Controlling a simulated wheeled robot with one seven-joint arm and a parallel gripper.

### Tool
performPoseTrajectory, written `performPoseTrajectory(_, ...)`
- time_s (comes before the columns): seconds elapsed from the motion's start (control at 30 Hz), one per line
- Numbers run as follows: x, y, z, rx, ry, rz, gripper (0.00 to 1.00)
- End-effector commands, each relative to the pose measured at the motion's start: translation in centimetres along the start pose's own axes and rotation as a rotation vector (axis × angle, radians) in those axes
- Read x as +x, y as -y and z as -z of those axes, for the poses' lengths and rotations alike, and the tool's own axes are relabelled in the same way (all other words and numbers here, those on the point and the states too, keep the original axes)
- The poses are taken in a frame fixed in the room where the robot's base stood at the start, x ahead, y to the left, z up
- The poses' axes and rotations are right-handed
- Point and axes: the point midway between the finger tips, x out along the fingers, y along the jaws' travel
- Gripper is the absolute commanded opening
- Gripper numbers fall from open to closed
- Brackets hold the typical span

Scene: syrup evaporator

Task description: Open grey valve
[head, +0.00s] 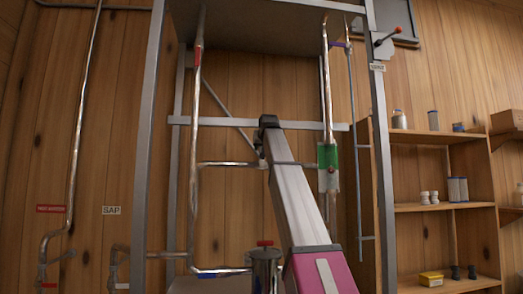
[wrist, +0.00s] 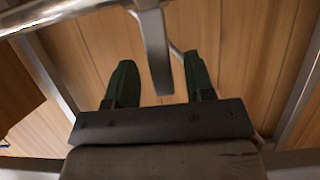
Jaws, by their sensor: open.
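In the wrist view, a flat grey lever (wrist: 155,48), which looks like the grey valve's handle, hangs down from beside a shiny pipe (wrist: 62,14). My gripper (wrist: 159,62) is open, with one dark green finger on each side of the lever. The lever's lower end reaches between the fingers. A gap shows on both sides, and I see no contact. In the head view, my arm rises to the horizontal pipe (head: 226,164) in the middle of the frame. My fingers are hidden there behind my arm, and the lever cannot be made out clearly.
Metal frame posts (head: 148,130) stand on both sides, with a crossbar (head: 222,122) between them. A wooden shelf (head: 440,207) stands at right.

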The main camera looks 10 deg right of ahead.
Motion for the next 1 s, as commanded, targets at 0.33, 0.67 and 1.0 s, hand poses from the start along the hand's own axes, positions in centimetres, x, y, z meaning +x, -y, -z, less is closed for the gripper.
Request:
performPoseTrajectory(0.33, 1.8, 0.0, 0.0, 0.0, -0.001, 0.0, 0.49)
performPoseTrajectory(0.67, 1.8, 0.0, 0.0, 0.0, -0.001, 0.0, 0.0)
performPoseTrajectory(1.0, 2.4, -0.1, 0.3, 0.021, 0.001, 0.009, 0.0)
